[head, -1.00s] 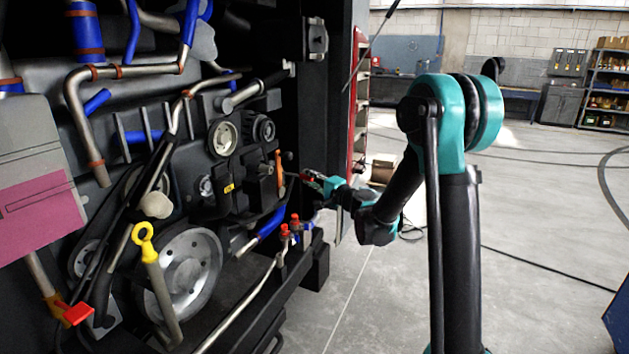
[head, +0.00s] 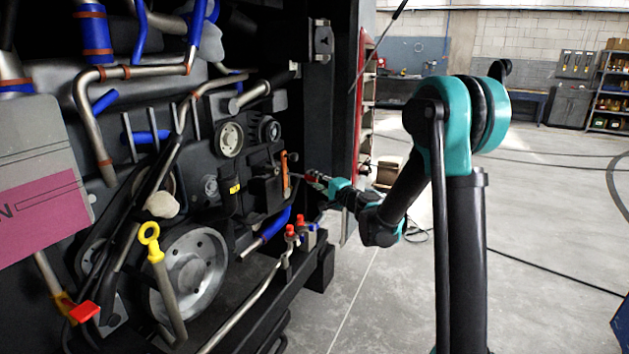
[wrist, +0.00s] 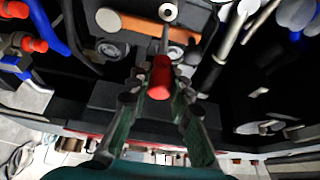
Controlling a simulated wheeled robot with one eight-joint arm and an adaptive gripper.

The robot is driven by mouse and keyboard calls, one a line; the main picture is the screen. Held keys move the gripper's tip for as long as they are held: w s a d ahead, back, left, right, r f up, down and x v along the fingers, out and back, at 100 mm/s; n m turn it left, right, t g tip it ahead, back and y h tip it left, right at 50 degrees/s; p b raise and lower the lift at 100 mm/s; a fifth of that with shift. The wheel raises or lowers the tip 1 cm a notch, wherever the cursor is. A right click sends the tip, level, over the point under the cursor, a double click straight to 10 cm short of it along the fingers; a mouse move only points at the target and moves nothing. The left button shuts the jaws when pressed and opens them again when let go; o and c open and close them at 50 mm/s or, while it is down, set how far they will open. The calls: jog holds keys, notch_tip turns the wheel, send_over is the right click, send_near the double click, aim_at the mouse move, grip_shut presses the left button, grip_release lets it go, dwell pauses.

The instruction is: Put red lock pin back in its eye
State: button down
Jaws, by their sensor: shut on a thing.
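The red lock pin (wrist: 160,78) is between the fingers of my gripper (wrist: 158,98) in the wrist view, gripped by its red handle. Its thin grey shank points away from me, toward a small pale ring (wrist: 168,12) that looks like the eye, beside an orange lever (wrist: 125,22). I cannot tell whether the shank's tip touches the ring. In the head view my gripper (head: 317,179) is just right of the orange lever (head: 284,174), with the thin shank bridging most of the gap. The eye is too small to make out there.
Red-capped fittings (head: 292,230) and a blue hose (head: 268,229) lie below my gripper. A yellow-ringed dipstick (head: 149,236) and a large pulley (head: 190,275) are to the left. Dark frame parts surround the engine bay. Open floor (head: 400,300) lies to the right.

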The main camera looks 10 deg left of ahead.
aim_at(291, 174)
jog(key=shift+a, duration=0.1)
jog(key=shift+w+a, duration=0.35)
jog(key=shift+a, duration=0.35)
jog(key=shift+a, duration=0.15)
jog(key=shift+w+a, duration=0.2)
jog(key=shift+a, duration=0.25)
jog(key=shift+w+a, duration=0.1)
jog(key=shift+a, duration=0.25)
dwell(0.8)
jog(key=shift+w+a, duration=0.1)
jog(key=shift+a, duration=0.2)
jog(key=shift+a, duration=0.1)
dwell(0.4)
jog(key=shift+w+a, duration=0.25)
jog(key=shift+a, duration=0.35)
jog(key=shift+w+a, duration=0.25)
jog(key=shift+a, duration=0.3)
jog(key=shift+w+a, duration=0.3)
jog(key=shift+a, duration=0.65)
